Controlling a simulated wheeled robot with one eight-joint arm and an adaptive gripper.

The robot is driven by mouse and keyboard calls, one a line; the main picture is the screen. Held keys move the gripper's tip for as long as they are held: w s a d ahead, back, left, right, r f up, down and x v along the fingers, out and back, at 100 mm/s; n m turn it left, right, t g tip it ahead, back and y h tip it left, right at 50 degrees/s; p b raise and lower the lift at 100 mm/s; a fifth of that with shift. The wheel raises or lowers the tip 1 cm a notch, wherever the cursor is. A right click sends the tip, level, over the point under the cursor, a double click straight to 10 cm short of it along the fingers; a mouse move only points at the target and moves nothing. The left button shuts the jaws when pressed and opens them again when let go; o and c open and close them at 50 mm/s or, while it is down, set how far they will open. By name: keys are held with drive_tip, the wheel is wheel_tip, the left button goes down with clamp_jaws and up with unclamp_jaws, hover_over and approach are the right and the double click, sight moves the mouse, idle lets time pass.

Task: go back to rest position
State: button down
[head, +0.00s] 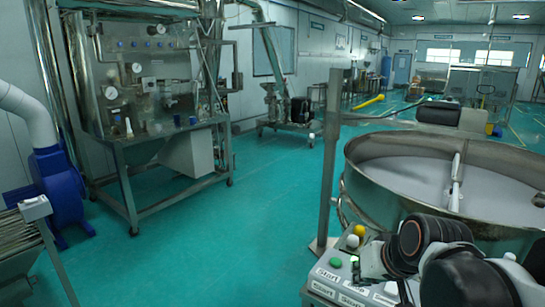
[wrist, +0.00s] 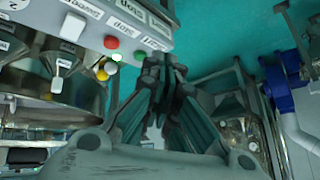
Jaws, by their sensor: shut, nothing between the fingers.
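My gripper (wrist: 164,70) shows in the wrist view with its two dark fingers together and nothing between them. Its fingertips appear near the edge of the control panel (wrist: 140,25); I cannot tell the exact gap. In the head view my dark arm fills the lower right, and the gripper is not clearly visible there. The panel (head: 345,285) also shows in the head view, with a green button (head: 336,262), a white one and a yellow one. In the wrist view a red button (wrist: 111,42) is also visible.
The round sieve (head: 400,200) with its metal rim stands right behind the panel and arm. A metal post (head: 329,160) rises at its left side. A steel machine frame (head: 130,190) and a blue blower (head: 60,185) stand at left. The green floor (head: 250,220) between is clear.

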drive_tip(key=s+d+f+n+h+b, duration=0.1)
drive_tip(key=s+f, duration=0.3)
drive_tip(key=s, duration=0.8)
drive_tip(key=shift+h+b, duration=0.3)
drive_tip(key=shift+b, duration=0.4)
